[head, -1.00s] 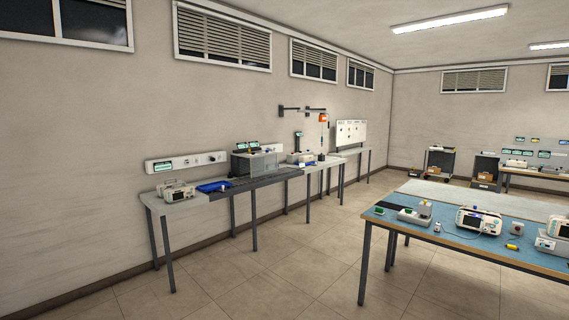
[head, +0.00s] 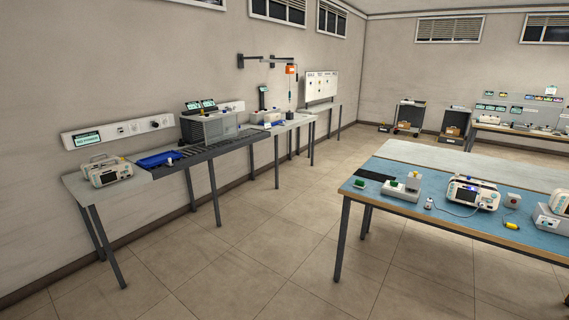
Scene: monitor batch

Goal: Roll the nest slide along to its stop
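A blue tray (head: 158,159) sits on the long wall bench at the left, at the near end of a dark roller track (head: 215,148) that runs along the bench. I take the tray for the nest slide, but at this distance I cannot be sure. The stop cannot be made out. Neither of my grippers is in view.
A white monitor (head: 107,171) stands on the bench's near end. A grey cabinet (head: 208,127) stands behind the track. A blue-topped table (head: 405,209) with monitors and small parts is at the right. Clear tiled floor (head: 255,245) lies between them.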

